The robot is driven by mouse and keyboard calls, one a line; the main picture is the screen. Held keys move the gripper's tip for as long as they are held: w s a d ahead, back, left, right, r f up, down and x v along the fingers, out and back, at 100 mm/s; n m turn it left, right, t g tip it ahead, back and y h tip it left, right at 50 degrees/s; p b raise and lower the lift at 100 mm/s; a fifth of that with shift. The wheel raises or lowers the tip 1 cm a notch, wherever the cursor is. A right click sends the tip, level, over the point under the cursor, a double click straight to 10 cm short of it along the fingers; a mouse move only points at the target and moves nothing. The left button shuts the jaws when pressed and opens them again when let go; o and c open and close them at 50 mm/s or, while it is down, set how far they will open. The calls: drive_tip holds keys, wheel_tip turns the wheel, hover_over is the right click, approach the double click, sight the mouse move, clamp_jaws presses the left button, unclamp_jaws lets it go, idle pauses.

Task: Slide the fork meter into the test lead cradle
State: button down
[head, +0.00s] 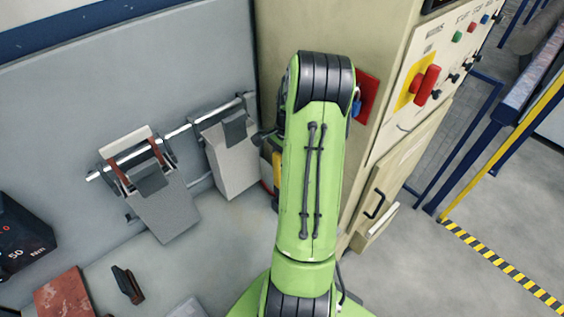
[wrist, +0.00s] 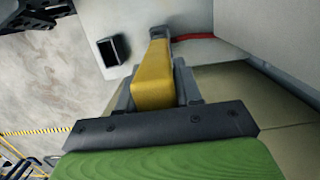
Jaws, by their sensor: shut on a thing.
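The fork meter, a yellow body with a grey fork end, fills the middle of the wrist view (wrist: 152,82). My gripper (wrist: 153,88) is shut on it, with a grey finger on each side. Its grey end points away from my gripper, towards a pale surface. In the head view a bit of yellow (head: 277,165) shows at the left edge of my green arm; the arm hides my gripper and most of the meter. A dark, open-topped rectangular holder (wrist: 114,50) stands left of the meter, apart from it. I cannot tell whether it is the test lead cradle.
A red lead (wrist: 212,42) runs right of the meter. Two grey clamp-like boxes (head: 165,212) (head: 235,165) hang on a rail along the wall. A beige cabinet (head: 390,150) with a red switch (head: 427,84) stands right. A dark meter box (head: 22,240) and red block (head: 64,295) lie left.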

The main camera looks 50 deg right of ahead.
drive_tip(key=shift+s+d+f+b, duration=0.1)
drive_tip(key=shift+s+f+b, duration=0.1)
drive_tip(key=shift+f+b, duration=1.15)
drive_tip(key=shift+w+f, duration=0.1)
drive_tip(key=shift+f, duration=0.8)
drive_tip(key=shift+f+b, duration=2.15)
drive_tip(key=shift+f, duration=0.4)
drive_tip(key=c, duration=0.7)
unclamp_jaws()
drive_tip(key=r, duration=0.5)
drive_tip(key=d+r+p, duration=0.1)
drive_tip(key=r, duration=0.4)
drive_tip(key=d+r, duration=0.1)
drive_tip(key=r, duration=0.4)
drive_tip(key=shift+s+d+r, duration=0.15)
drive_tip(key=shift+s+r, duration=0.15)
drive_tip(key=shift+r, duration=0.05)
